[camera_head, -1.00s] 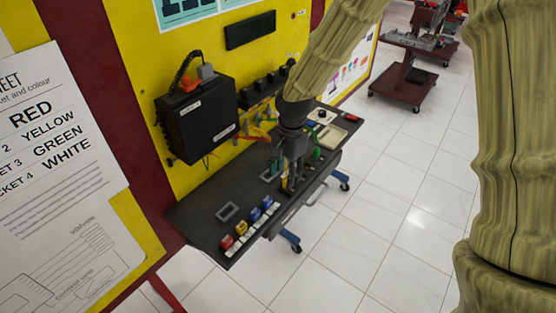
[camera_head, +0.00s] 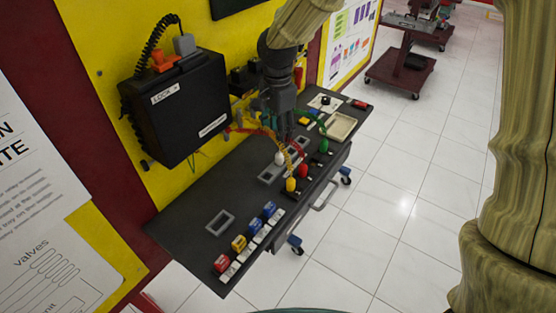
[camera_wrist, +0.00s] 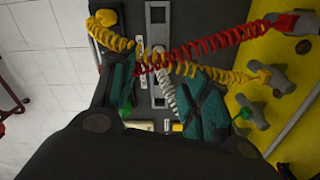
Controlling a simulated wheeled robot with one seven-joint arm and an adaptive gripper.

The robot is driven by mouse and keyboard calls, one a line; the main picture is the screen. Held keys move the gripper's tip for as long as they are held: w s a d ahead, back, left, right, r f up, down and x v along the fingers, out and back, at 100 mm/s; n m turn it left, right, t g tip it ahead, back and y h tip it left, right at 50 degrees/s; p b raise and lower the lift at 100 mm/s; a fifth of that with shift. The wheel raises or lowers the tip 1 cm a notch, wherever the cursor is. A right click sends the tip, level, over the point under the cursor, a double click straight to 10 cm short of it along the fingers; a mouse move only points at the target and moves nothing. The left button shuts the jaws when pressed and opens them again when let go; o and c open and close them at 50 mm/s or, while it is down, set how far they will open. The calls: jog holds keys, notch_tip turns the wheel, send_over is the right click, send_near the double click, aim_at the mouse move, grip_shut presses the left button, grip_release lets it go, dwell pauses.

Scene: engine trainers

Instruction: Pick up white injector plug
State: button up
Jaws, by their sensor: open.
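The white injector plug (camera_head: 280,158) stands on the dark bench, at the grey slotted holder. My gripper (camera_head: 284,134) is just above and behind it in the head view, pointing down. In the wrist view the open, dark teal fingers of my gripper (camera_wrist: 160,88) lie to either side of the white coiled cord (camera_wrist: 168,88). I cannot make out the white plug itself in the wrist view. Red and yellow coiled cords cross between the fingers and the bench there. Nothing is held.
Yellow (camera_head: 291,184), red (camera_head: 303,171) and green (camera_head: 323,146) plugs stand close by along the bench (camera_head: 185,213). Several coloured blocks (camera_head: 239,243) line the near edge. A black box (camera_head: 178,112) hangs on the yellow wall at left. A beige tray (camera_head: 342,126) sits at the far end.

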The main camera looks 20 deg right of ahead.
aim_at(280, 153)
jog(key=shift+s+f, duration=0.2)
jog(key=shift+f, duration=0.1)
jog(key=f, duration=0.2)
jog(key=f+p, duration=0.1)
jog(key=f, duration=0.1)
jog(key=shift+w, duration=0.25)
jog(key=shift+s+f, duration=0.15)
jog(key=shift+f, duration=0.05)
jog(key=shift+w+d+f+p, duration=0.2)
jog(key=shift+f+p, duration=0.2)
jog(key=shift+f, duration=0.4)
jog(key=shift+w+d+f+p, duration=0.15)
jog(key=shift+f+p, duration=0.25)
jog(key=shift+f, duration=1.45)
jog(key=shift+s, duration=0.1)
jog(key=c, duration=1)
